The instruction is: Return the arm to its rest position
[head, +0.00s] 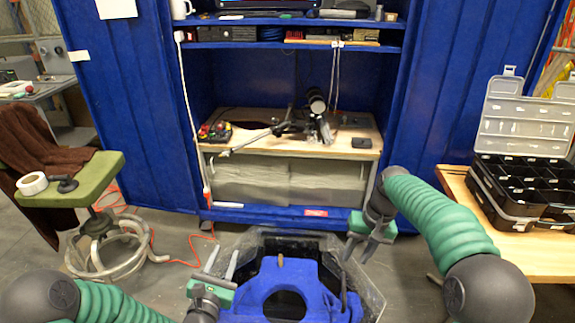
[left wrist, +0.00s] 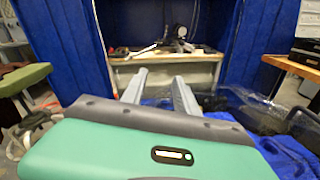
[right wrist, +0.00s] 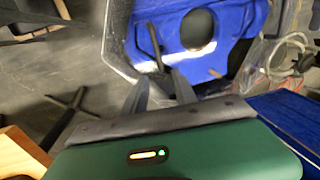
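My left gripper (head: 223,258) is low at the left side of the clear-walled tank (head: 370,292), fingers pointing away from me. Its fingers stand apart and are empty; they also show in the left wrist view (left wrist: 159,77). My right gripper (head: 357,259) hangs over the right edge of the tank, fingers pointing down. Its fingers are apart with nothing between them, as the right wrist view (right wrist: 161,78) shows. The right arm reaches in from the lower right with its elbow bent. The blue piece (head: 330,265) with a round hole sits in the tank, between the two grippers.
A wooden table (head: 455,184) with an open black compartment case (head: 525,180) stands at right. A green stool (head: 88,182) bears a tape roll (head: 32,183) at left. Ahead, a blue cabinet holds a wooden bench (head: 250,138) with tools. Grey floor lies open around the tank.

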